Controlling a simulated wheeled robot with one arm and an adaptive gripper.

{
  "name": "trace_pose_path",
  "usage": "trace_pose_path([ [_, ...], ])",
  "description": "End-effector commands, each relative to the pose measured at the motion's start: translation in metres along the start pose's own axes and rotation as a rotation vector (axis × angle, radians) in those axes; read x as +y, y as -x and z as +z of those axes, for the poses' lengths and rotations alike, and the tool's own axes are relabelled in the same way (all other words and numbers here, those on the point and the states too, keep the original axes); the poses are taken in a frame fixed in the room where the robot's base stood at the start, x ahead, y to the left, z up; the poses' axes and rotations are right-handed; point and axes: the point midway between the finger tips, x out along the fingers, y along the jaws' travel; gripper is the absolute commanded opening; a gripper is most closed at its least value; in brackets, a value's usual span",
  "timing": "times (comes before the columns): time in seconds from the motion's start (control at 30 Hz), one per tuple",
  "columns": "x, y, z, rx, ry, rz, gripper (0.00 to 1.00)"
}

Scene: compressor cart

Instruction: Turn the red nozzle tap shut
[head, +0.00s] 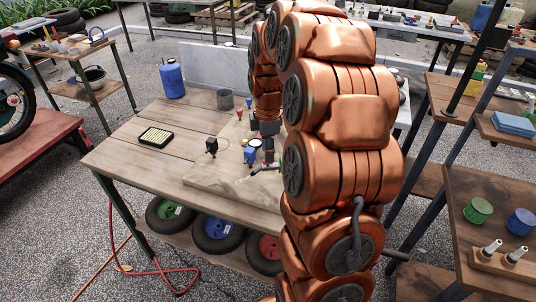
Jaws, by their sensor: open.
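My copper-coloured arm comes down over the wooden workbench (135,137). My gripper (268,150), dark and small in the head view, hangs over the pale board (212,173) on the bench and is open. Just left of it stands a small blue fitting (250,156) with a yellow part above it. A small red spot (239,113) shows farther back on the board. I cannot tell for sure which red part is the nozzle tap, or whether my gripper touches anything. My arm hides the right side of the board.
A small black fitting (211,146) stands on the board's left part. Wheels (218,231) lie below. A shelf (470,220) with caps stands close on the right.

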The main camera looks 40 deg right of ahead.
Motion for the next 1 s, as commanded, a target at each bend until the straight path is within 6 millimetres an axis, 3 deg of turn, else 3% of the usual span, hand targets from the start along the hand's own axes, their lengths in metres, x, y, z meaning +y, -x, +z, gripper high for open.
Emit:
trace_pose_path([
  [0.2, -0.001, -0.021, 0.000, 0.001, -0.001, -0.002, 0.42],
  [0.57, 0.000, -0.026, 0.000, 0.002, -0.001, 0.001, 0.42],
  [1.0, 0.000, -0.026, 0.000, 0.001, -0.001, 0.000, 0.00],
])
